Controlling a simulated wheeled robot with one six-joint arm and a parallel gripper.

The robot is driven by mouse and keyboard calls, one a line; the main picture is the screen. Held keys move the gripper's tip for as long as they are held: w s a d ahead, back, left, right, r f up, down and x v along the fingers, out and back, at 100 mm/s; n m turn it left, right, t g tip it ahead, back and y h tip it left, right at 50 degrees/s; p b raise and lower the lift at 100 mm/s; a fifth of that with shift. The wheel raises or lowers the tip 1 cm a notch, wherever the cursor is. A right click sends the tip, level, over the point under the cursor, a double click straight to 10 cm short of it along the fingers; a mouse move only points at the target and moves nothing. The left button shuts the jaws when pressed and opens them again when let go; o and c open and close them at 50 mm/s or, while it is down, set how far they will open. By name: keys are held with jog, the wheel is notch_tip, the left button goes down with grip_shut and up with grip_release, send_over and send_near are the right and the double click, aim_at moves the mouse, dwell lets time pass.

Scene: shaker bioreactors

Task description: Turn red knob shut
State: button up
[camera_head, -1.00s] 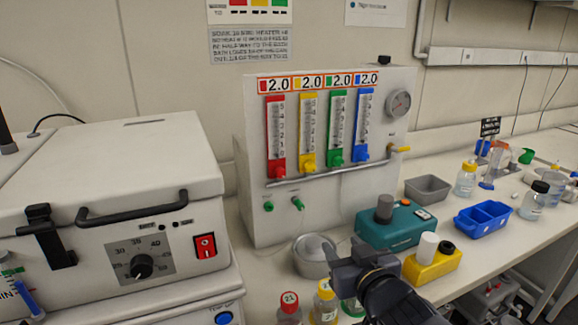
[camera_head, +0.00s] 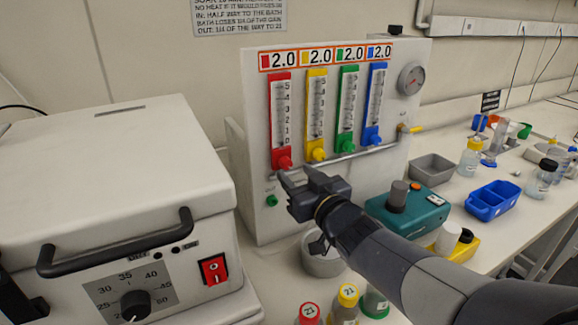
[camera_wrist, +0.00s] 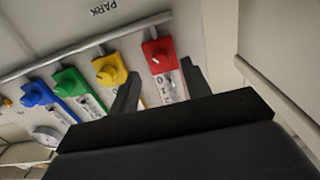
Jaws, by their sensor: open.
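The red knob (camera_head: 284,162) sits at the foot of the red flowmeter tube on the white gas panel (camera_head: 262,215). It also shows in the wrist view (camera_wrist: 157,61), just beyond my fingers and between their lines. My gripper (camera_head: 293,178) is open and empty, just below and in front of the red knob in the head view, apart from it as far as I can tell. The yellow knob (camera_head: 319,155), green knob (camera_head: 345,146) and blue knob (camera_head: 371,137) stand in a row to its right. The label above the red tube reads 2.0.
A metal rail (camera_head: 352,156) runs below the knobs. A white heater box (camera_head: 110,170) with a black handle stands close on the left. Capped bottles (camera_head: 347,298) and a grey bowl (camera_head: 322,262) stand below my arm. A teal device (camera_head: 418,213) is to the right.

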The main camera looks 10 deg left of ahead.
aim_at(288, 166)
jog(key=shift+x, duration=2.15)
jog(key=shift+c, duration=0.5)
jog(key=c, duration=0.9)
